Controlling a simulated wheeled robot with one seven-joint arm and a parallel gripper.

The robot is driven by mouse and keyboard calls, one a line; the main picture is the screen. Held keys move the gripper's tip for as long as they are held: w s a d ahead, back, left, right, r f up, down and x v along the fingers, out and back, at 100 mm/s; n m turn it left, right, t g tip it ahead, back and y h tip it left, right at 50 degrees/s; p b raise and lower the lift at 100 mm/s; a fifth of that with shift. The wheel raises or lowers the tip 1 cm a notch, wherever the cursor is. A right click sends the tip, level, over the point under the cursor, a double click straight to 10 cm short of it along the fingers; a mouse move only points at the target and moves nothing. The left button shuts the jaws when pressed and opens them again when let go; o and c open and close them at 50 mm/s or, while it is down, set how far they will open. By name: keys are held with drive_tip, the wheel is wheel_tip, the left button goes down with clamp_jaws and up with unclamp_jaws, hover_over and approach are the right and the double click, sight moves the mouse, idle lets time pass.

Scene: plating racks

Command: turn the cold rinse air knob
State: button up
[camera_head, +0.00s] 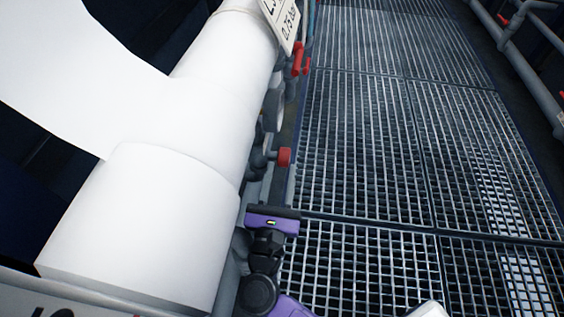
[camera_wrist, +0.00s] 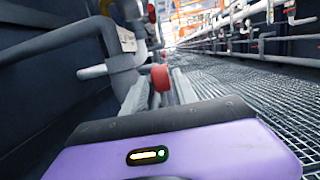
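A red knob (camera_wrist: 160,77) shows in the wrist view just beyond my gripper (camera_wrist: 160,88), on a grey pipe fitting. My gripper has a purple body with a dark front edge, and its two light grey fingers stand apart with a gap between them. The knob lines up with that gap; I cannot tell whether the fingers touch it. In the head view a red knob (camera_head: 284,157) lies just above my purple gripper body (camera_head: 272,222), whose fingers are not clear there. No label naming the knob as cold rinse air is readable.
A large white rounded form (camera_head: 180,190) covers the head view's left. A sign (camera_head: 285,22) and another red handle (camera_head: 300,60) are further up the pipe line. Grey pipes (camera_wrist: 122,65) run close on the left. The grated walkway (camera_head: 390,140) on the right is clear.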

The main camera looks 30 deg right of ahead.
drive_tip(key=shift+a, duration=0.1)
drive_tip(key=shift+s+a+r+g+p, duration=0.25)
drive_tip(key=shift+s+a+g+p, duration=0.1)
drive_tip(key=shift+p, duration=0.45)
drive_tip(key=shift+s+a+r+y+p, duration=0.1)
drive_tip(key=shift+s+a+y+p, duration=0.3)
drive_tip(key=shift+p, duration=0.4)
drive_tip(key=f+b+x, duration=0.1)
drive_tip(key=x, duration=0.9)
drive_tip(key=shift+d+f+g+b, duration=0.2)
drive_tip(key=shift+d+g+b, duration=0.1)
drive_tip(key=shift+d+g, duration=0.15)
drive_tip(key=shift+w, duration=0.1)
clamp_jaws()
drive_tip(key=shift+f, duration=0.15)
